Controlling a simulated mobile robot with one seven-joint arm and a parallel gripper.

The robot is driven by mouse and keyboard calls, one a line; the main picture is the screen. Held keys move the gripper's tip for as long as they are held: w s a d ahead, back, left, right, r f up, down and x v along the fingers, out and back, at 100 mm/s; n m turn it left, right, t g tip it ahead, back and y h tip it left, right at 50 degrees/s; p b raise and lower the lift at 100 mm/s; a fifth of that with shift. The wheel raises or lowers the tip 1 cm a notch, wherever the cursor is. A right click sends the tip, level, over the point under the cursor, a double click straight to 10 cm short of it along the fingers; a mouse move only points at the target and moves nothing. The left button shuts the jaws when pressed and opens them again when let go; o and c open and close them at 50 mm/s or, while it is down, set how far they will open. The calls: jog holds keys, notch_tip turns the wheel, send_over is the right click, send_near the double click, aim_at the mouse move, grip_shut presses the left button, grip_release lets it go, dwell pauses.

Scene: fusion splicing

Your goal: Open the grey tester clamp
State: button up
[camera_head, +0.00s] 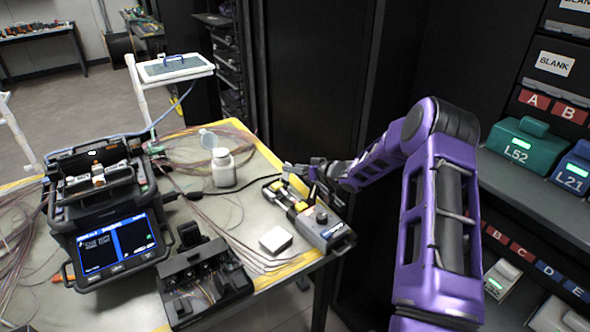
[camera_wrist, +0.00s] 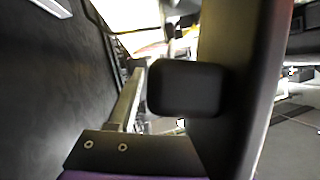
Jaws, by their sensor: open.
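The grey tester (camera_head: 326,232) sits at the right edge of the table in the head view, with a dark knob and a small screen at its near end. Yellow and black clamp parts (camera_head: 280,193) show on its far half; I cannot tell whether the clamp is open or shut. My gripper (camera_head: 303,172) is over the far end of the tester, close to the clamp parts, and seems to hold nothing. I cannot tell whether it touches them. In the wrist view, my gripper (camera_wrist: 150,90) shows a pale metal finger and a large dark pad; the clamp is not clear there.
A white bottle (camera_head: 223,168) with its lid raised stands left of the tester. A small white block (camera_head: 275,240) lies before it. A black splicer (camera_head: 103,215) and an open black device (camera_head: 203,283) are at left. Loose fibres cross the table. A dark cabinet rises behind.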

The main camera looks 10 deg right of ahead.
jog(key=shift+w+a, duration=0.1)
grip_shut()
jog(key=shift+f, duration=0.1)
dwell(0.3)
